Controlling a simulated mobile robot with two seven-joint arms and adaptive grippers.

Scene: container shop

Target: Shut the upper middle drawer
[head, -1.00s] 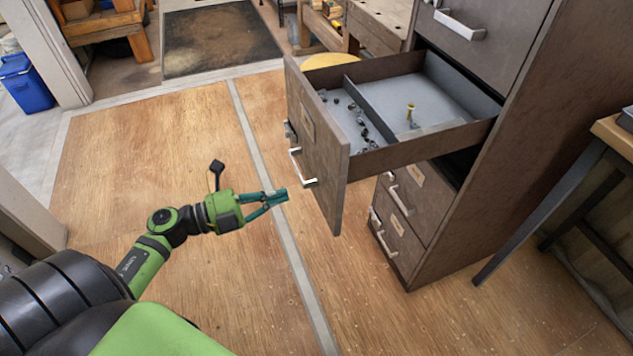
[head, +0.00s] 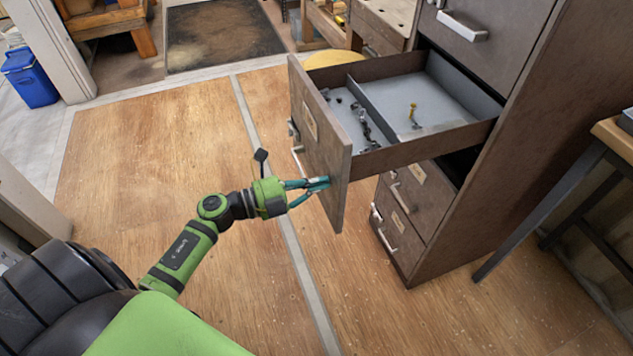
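The upper middle drawer (head: 330,150) of the brown cabinet (head: 500,180) is pulled far out. Its front panel faces left, with a pale handle (head: 297,160) and a label. My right gripper is not in view.
Closed lower drawers (head: 395,225) sit below the open one, and a closed drawer (head: 475,25) is above it. A table (head: 612,135) with dark legs stands at the right. The wooden floor (head: 160,150) left of the drawer is clear. A blue bin (head: 30,80) stands far left.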

